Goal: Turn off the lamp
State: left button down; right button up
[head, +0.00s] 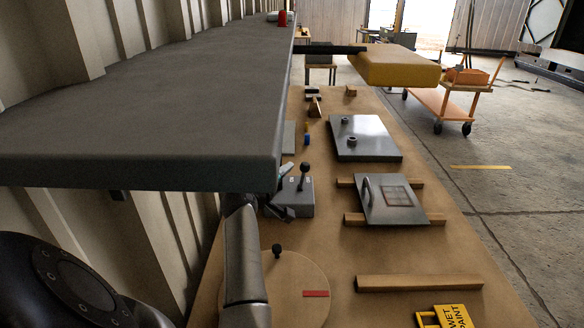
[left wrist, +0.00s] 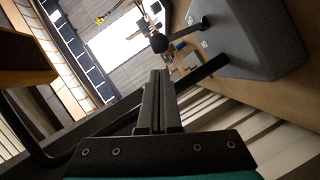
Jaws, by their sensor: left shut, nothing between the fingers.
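A grey switch box (head: 297,201) with a black-knobbed lever (head: 304,171) stands on the wooden bench, beside the shelf's front corner. In the left wrist view the box (left wrist: 262,38) is at the upper right and its round black knob (left wrist: 158,43) is just beyond my fingertips. My left gripper (head: 286,170) is at the box's left side, partly hidden by the shelf. Its fingers (left wrist: 153,78) are shut and empty; I cannot tell whether they touch the lever. A yellow block-shaped fixture (head: 395,66), possibly the lamp, is on a dark arm over the bench's far end. My right gripper is out of view.
A thick grey shelf (head: 150,115) overhangs the bench's left side. A round wooden disc (head: 290,280) with a black knob, metal panels (head: 365,138), wooden bars (head: 420,283) and a yellow wet-paint sign (head: 455,316) lie on the bench. An orange cart (head: 445,101) stands beyond.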

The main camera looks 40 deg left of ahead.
pick_arm(q)
jog(key=shift+b+x, duration=0.4)
jog(key=shift+x, duration=1.7)
jog(key=shift+r, duration=0.1)
jog(key=w+d+m+p, duration=0.1)
jog(key=p, duration=0.1)
jog(key=d+m+g+p, duration=0.1)
jog(key=p, duration=0.2)
jog(key=shift+w+d+r+p, duration=0.1)
jog(key=shift+w+r+p, duration=0.1)
jog(key=shift+w+p, duration=0.15)
jog(key=shift+w+d+f, duration=0.2)
jog(key=shift+w+d, duration=0.15)
